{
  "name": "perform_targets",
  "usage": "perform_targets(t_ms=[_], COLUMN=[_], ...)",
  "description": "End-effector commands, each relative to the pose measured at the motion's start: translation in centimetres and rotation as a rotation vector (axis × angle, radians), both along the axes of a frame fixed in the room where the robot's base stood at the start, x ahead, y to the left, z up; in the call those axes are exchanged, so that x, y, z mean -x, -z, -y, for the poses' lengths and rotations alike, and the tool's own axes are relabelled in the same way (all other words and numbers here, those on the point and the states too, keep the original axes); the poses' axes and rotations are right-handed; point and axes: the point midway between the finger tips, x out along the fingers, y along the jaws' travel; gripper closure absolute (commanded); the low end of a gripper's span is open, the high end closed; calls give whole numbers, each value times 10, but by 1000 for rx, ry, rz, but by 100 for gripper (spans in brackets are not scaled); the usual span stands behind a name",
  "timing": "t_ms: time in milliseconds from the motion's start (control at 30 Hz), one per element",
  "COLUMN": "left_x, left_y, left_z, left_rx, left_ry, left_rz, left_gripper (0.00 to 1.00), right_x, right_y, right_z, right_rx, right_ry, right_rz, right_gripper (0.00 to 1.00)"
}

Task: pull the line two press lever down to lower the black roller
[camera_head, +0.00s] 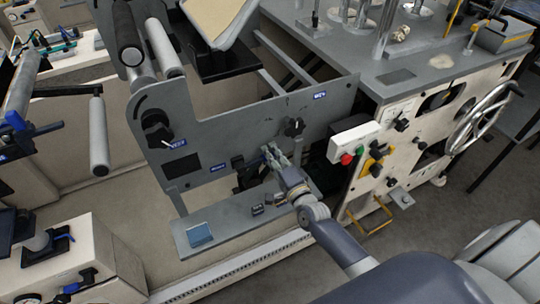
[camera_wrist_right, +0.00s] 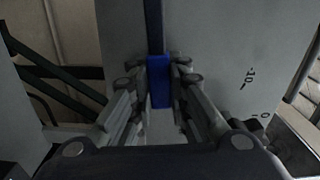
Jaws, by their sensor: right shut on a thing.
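My right gripper (camera_head: 270,152) is in front of the grey side plate (camera_head: 225,120) of the machine. In the right wrist view its fingers (camera_wrist_right: 160,90) are closed on the blue grip of a lever (camera_wrist_right: 159,72), whose thin dark bar runs upward. In the head view the gripper hides most of that lever. A dark-ended roller (camera_head: 130,45) shows at the upper left of the plate; I cannot tell whether it is the black roller of the task. My left gripper is not in view.
The plate carries black knobs (camera_head: 294,127) and small blue labels too small to read. Below is a grey shelf with a blue pad (camera_head: 199,235). To the right stand a red and green button box (camera_head: 353,143) and a handwheel (camera_head: 482,117). Grey floor lies at the lower right.

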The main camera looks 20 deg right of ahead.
Motion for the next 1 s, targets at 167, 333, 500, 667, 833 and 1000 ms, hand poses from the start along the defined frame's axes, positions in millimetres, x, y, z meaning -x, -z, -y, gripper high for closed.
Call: perform_targets(t_ms=[167,333,500,667,833,1000], left_x=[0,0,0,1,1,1], left_y=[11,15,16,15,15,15], left_z=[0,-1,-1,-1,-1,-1], left_rx=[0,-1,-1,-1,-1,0], left_ry=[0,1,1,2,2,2], left_rz=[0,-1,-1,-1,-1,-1], left_gripper=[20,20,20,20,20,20], right_x=[0,0,0,0,1,0], right_y=[10,13,14,14,15,14], right_z=[1,1,1,0,0,0], right_rx=[-78,-116,-133,-137,-139,-135], right_ry=[0,0,0,0,-1,-1], right_rz=[-4,-5,-7,-8,-9,-8], right_gripper=[100,100,100,100,82,63])
